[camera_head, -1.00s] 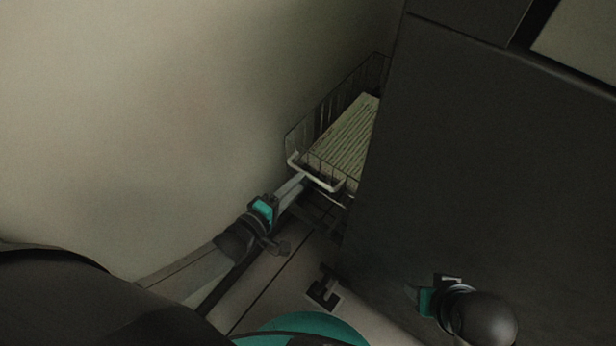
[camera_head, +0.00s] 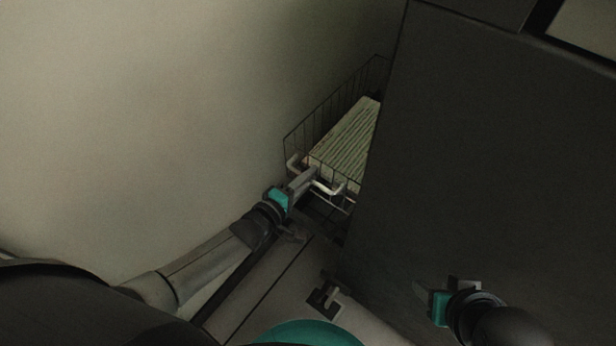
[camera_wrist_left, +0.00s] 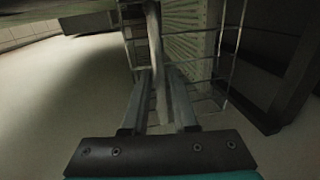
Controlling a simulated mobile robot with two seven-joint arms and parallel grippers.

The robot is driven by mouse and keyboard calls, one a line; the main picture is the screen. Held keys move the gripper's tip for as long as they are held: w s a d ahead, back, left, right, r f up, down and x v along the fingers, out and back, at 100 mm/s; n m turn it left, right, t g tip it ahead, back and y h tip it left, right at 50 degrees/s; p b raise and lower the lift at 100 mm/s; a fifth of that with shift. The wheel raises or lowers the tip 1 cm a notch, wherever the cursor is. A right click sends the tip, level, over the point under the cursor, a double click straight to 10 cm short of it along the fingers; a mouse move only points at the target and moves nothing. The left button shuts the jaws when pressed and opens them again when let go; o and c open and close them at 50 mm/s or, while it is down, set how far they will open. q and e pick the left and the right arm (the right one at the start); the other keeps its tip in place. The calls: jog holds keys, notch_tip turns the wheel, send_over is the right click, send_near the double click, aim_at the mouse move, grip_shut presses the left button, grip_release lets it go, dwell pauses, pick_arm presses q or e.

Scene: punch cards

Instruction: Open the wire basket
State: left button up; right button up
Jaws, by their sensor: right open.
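The wire basket (camera_head: 300,136) is a dark mesh box in the middle of the head view, holding a stack of pale cards (camera_head: 346,140). A pale bar handle (camera_head: 325,188) runs along its near side. My left gripper (camera_head: 311,176) is at this handle. In the left wrist view, my left gripper (camera_wrist_left: 160,75) has one finger on each side of the handle bar (camera_wrist_left: 156,50); whether the fingers press on it is unclear. My right gripper (camera_head: 440,287) is open and empty, low at the right, away from the basket.
A large dark cabinet panel (camera_head: 490,180) fills the right side and hides the basket's right end. A plain pale surface (camera_head: 150,120) lies free on the left. The wrist view also shows a dark upright side (camera_wrist_left: 265,70) to the right of the basket.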

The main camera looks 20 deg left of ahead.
pick_arm(q)
grip_shut()
dwell(1.1)
